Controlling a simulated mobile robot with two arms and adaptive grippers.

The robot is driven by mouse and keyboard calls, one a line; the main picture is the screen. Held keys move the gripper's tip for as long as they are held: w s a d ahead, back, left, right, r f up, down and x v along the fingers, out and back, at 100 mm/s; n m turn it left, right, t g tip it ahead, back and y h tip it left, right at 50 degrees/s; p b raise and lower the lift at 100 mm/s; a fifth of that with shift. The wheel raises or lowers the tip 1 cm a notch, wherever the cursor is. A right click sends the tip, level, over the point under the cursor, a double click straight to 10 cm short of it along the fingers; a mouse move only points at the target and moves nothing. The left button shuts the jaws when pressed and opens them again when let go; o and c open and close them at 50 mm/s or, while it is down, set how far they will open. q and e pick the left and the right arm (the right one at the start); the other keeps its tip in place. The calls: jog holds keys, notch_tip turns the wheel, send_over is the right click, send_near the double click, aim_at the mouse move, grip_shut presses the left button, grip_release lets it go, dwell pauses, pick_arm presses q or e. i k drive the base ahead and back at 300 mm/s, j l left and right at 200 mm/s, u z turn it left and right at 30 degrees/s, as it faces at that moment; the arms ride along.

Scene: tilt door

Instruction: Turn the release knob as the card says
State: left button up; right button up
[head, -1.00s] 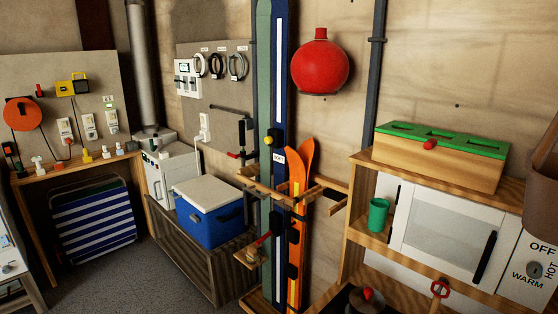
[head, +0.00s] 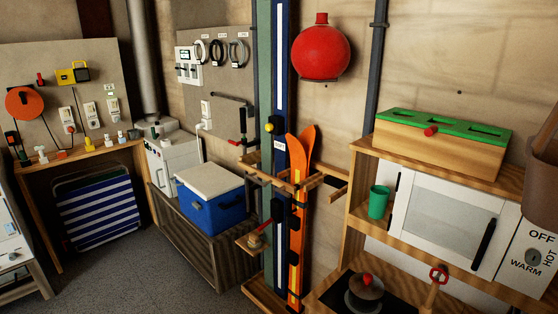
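A grey knob (head: 533,265) sits on the white panel (head: 520,285) at the right edge, with the words OFF, WARM and HOT around it. I cannot tell which word it points to. I cannot make out which thing is the release knob, and no readable instruction card shows. A white door (head: 446,222) with a black upright handle (head: 483,244) is left of the panel, in a wooden cabinet (head: 357,195); it looks shut. Neither of my grippers is in view.
A green cup (head: 378,202) stands on a shelf left of the door. A green-topped wooden box (head: 440,148) is above. A lidded pot (head: 364,291) and a red-topped item (head: 438,275) are below. Skis (head: 298,225) stand in a rack. A blue cooler (head: 211,205) is left.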

aim_at(270, 127)
jog(key=z, duration=0.25)
jog(key=i+j+z, duration=0.15)
jog(key=z, duration=0.25)
jog(key=j+z, duration=0.35)
jog(key=i+j+z, duration=0.1)
jog(key=j+z, duration=0.65)
